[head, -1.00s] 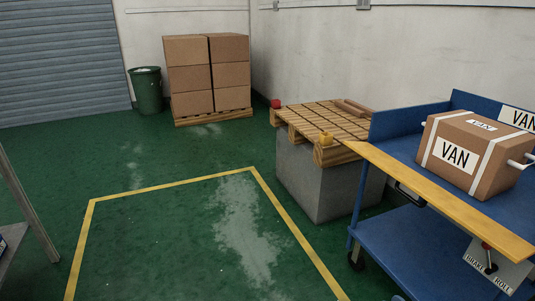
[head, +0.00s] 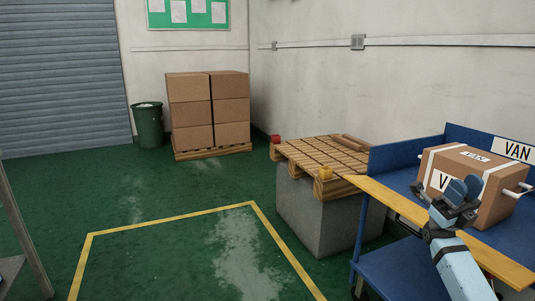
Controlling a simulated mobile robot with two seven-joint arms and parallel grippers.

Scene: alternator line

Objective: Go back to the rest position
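My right gripper (head: 456,197), blue-grey and dark, shows at the right of the head view, with its arm rising from the lower right edge. It appears in front of the cardboard VAN box (head: 496,206), covering part of its front label. I cannot tell whether it touches the box or how far its fingers are apart. No thing shows clearly between the fingers. My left gripper is not in view.
The box sits on a blue cart (head: 405,178) with a yellow front edge. Beside it, a wooden pallet top (head: 322,154) rests on a grey block (head: 312,215). Stacked cartons (head: 208,112) and a green bin (head: 148,126) stand behind. The yellow-marked floor (head: 170,262) is clear.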

